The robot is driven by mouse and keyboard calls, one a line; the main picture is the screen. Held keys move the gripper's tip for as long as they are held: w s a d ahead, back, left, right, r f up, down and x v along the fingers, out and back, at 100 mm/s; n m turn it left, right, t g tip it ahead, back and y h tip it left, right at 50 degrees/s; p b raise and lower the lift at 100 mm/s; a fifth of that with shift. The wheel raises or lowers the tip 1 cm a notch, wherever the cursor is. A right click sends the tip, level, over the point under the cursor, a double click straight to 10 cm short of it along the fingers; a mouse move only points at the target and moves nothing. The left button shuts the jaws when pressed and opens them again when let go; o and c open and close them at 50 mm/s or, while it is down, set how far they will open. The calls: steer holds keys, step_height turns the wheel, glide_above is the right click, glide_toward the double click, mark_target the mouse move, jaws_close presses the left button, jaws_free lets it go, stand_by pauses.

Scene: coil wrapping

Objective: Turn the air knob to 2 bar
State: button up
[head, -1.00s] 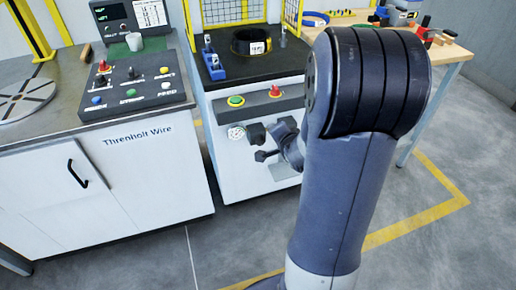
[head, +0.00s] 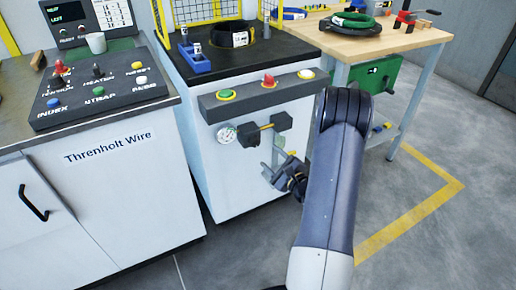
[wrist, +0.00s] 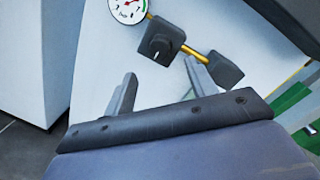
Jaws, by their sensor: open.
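The air knob (wrist: 160,42) is a black block-like knob with a small white mark, on a brass pipe beside a round white gauge (wrist: 127,8). The same knob (head: 248,134) and gauge (head: 227,135) sit on the white cabinet front in the head view. The gauge has a green arc, but its reading is too small to tell. My gripper (wrist: 161,72) is open and empty, its fingertips just short of the knob in the wrist picture. In the head view my gripper (head: 281,158) is below and right of the knob; contact cannot be seen.
A second black block (wrist: 225,70) sits on the pipe to the right, close to my right finger.

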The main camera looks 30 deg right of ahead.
mark_target(257, 144)
steer(key=w, duration=0.2)
steer(key=w+a+b, duration=0.1)
steer(key=w, duration=0.5)
steer(key=shift+w+a, duration=0.15)
steer(key=c, duration=1)
